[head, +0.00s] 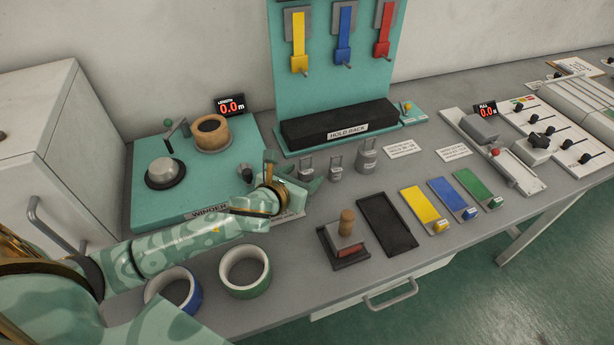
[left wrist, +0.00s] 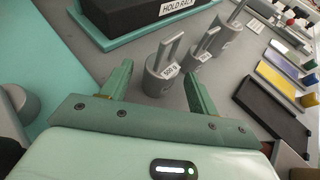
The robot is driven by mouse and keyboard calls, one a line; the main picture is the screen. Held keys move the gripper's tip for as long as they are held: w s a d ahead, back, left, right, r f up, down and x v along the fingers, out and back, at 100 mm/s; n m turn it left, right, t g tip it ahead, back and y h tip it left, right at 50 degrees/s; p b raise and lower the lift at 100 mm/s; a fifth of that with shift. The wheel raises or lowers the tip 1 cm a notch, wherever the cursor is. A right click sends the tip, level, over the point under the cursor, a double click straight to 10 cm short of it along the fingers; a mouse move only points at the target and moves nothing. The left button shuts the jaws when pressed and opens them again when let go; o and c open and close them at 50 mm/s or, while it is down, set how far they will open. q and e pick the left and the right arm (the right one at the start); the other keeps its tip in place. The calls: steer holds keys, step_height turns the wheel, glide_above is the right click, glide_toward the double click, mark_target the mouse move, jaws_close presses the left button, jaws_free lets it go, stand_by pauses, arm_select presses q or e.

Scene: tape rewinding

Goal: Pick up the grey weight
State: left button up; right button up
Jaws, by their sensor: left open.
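Three grey weights with upright handles stand in a row on the grey table. The left one (head: 306,166) is closest to my left gripper (head: 291,176); the middle one (head: 336,168) and the right one (head: 367,158) stand farther along. In the left wrist view, the nearest weight (left wrist: 160,82) carries a white label and is ahead of and roughly between my open fingers. The other two (left wrist: 202,52) (left wrist: 228,27) are beyond the right finger. My left gripper is open and appears empty. My right gripper is out of view.
The teal winder board (head: 150,215) lies left of the weights, under my left arm. The black hold rack (head: 338,124) stands behind them. A stamp (head: 346,240) and black tray (head: 386,224) are in front. Tape rolls (head: 245,271) sit near the front edge.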

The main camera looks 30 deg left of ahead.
mark_target(301, 164)
arm_select(q)
steer(key=c, duration=1.3)
steer(key=shift+r, duration=0.1)
jaws_close()
steer(key=shift+r+p, duration=0.45)
steer(key=shift+r, duration=0.15)
step_height(301, 164, up, 3)
steer(key=shift+p, duration=0.9)
steer(key=s+d+r+p, duration=0.5)
steer(key=s+d+r, duration=0.3)
steer(key=s, duration=0.3)
steer(key=shift+d+r, duration=0.25)
steer(key=shift+r, duration=0.2)
